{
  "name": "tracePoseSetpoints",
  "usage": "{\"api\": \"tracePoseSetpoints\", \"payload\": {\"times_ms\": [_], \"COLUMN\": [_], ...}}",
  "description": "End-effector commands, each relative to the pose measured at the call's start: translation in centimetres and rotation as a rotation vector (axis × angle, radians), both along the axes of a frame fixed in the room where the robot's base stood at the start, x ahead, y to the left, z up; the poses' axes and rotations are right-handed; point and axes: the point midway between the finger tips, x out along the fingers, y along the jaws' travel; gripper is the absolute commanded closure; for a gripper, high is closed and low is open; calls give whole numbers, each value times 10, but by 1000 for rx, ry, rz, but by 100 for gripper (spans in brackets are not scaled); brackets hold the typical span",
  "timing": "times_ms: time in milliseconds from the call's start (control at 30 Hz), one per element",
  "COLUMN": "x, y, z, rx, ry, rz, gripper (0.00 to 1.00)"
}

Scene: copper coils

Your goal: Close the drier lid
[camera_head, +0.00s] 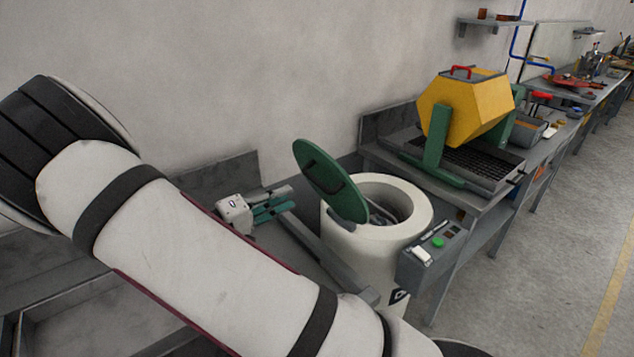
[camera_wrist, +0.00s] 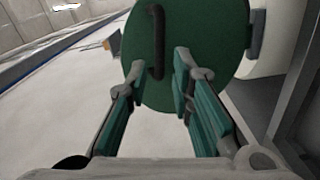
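The drier (camera_head: 350,247) is a white, round-topped drum in the middle of the head view. Its green lid (camera_head: 322,176) stands raised and tilted at the left of the opening, which shows a metal basket inside. A dark handle (camera_wrist: 156,45) runs across the lid's outer face in the wrist view. My gripper (camera_head: 288,198) is to the left of the lid with its teal fingers pointing toward it. In the wrist view my gripper (camera_wrist: 158,76) is open and empty, with the lid and handle ahead of the fingertips. Contact with the lid cannot be told.
A control box (camera_head: 430,252) with a green button is at the drier's right front. A yellow hexagonal tumbler (camera_head: 468,107) on a green stand is on the bench to the right. Grey walls and benches surround the drier. The floor (camera_head: 540,265) at the right is clear.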

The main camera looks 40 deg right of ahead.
Motion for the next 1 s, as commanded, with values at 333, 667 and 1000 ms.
{"api": "tracePoseSetpoints", "payload": {"times_ms": [333, 667, 1000], "x": [1, 3, 4], "y": [-70, -104, -107], "z": [0, -1, -1], "rx": [1, 1, 2], "ry": [0, -1, 0], "rz": [-5, -2, -1], "gripper": [79, 79, 81]}}
